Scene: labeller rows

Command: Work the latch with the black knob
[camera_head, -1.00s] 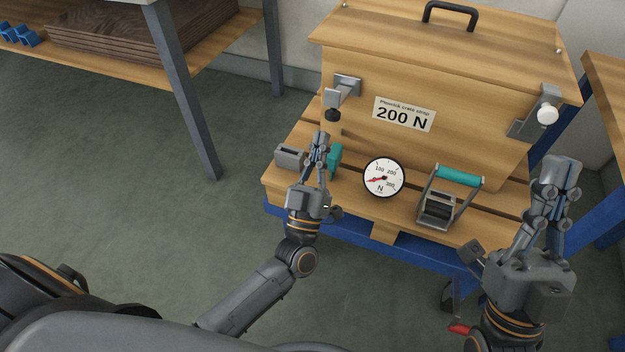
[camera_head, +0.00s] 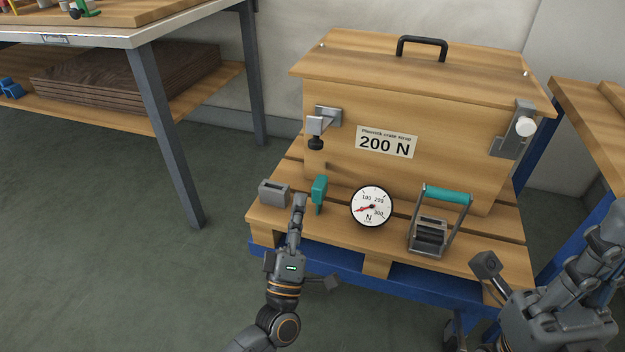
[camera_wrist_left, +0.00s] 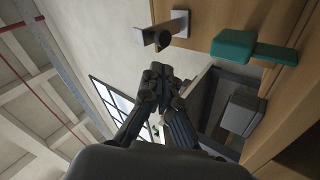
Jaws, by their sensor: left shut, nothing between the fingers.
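The latch (camera_head: 325,117) with the black knob (camera_head: 316,143) is at the upper left of the wooden crate's front. Its grey arm juts out from the plate and the knob hangs below it. The latch also shows at the top of the left wrist view (camera_wrist_left: 176,28). My left gripper (camera_head: 299,202) is shut and empty, below the knob and apart from it, in front of the teal-handled tool (camera_head: 319,190). In the left wrist view its fingertips (camera_wrist_left: 158,72) are together. My right gripper (camera_head: 606,240) is at the lower right; its fingers are partly cut off.
The crate (camera_head: 440,150) has a second latch with a white knob (camera_head: 525,126) at its right. A round dial (camera_head: 371,206), a ratchet tool with a teal handle (camera_head: 440,222) and a grey block (camera_head: 274,193) stand on the pallet front. A workbench (camera_head: 150,35) is at left.

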